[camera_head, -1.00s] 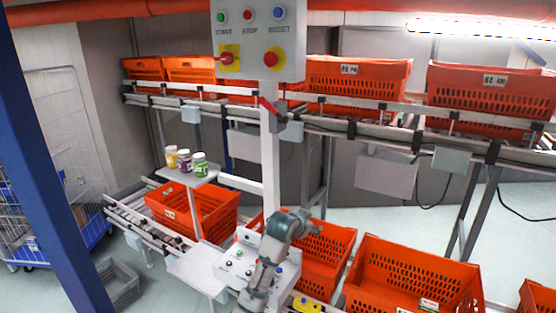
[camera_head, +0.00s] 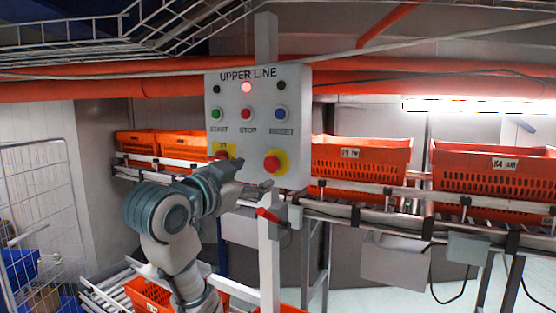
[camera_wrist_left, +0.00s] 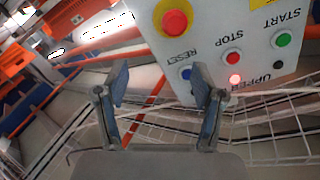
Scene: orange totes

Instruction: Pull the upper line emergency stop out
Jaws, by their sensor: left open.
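The upper line control panel (camera_head: 257,125) is a white box on a post. Its emergency stop (camera_head: 273,162) is a red mushroom button on a yellow plate at the lower right. It also shows in the left wrist view (camera_wrist_left: 174,22), where the panel appears upside down. My left gripper (camera_head: 250,176) is open and empty, just left of and slightly below the emergency stop in the head view. Its fingers (camera_wrist_left: 160,88) are apart, and the button appears beyond them, not between them. My right gripper is not in view.
A red switch on yellow (camera_head: 222,151) is partly behind my left gripper. A red lamp (camera_head: 246,87) glows on the panel. A red-handled part (camera_head: 270,215) sits on the post below. Orange totes (camera_head: 360,165) stand on the conveyor behind. Wire trays (camera_head: 90,35) hang overhead.

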